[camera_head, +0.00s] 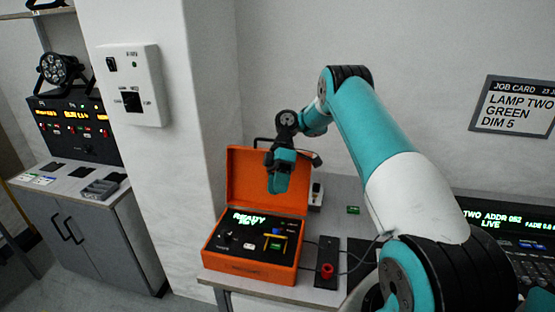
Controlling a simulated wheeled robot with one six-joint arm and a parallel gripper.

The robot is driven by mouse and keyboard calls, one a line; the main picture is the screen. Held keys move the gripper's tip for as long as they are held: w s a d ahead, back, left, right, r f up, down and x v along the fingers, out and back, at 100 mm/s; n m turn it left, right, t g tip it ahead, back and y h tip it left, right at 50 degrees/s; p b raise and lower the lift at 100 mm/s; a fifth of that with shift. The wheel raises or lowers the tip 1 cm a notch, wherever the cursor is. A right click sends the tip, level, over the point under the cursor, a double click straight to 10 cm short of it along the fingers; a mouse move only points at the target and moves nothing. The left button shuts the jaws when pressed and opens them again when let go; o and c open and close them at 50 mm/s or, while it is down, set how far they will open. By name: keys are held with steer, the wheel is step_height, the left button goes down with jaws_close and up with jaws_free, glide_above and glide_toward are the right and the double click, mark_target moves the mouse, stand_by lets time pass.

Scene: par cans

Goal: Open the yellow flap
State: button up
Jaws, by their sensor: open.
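An orange case (250,268) stands with its lid up on the grey bench. Its black panel has a lit "READY" display. The small yellow flap (267,237) is on the right half of this panel, close to a blue part and a green part. It is too small to tell how far it is raised. My gripper (277,188) hangs above the panel in front of the raised lid, apart from the flap. It is open; its fingertips are hard to make out, and I see nothing held.
A red knob (327,271) on a black plate, with cables, is right of the case. A lit console (500,230) is at far right. A white wall box (133,84) is on the pillar. A job card (515,106) hangs on the wall. My arm covers part of the bench.

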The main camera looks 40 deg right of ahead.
steer(key=shift+r+p, duration=1.6)
steer(key=shift+r, duration=0.75)
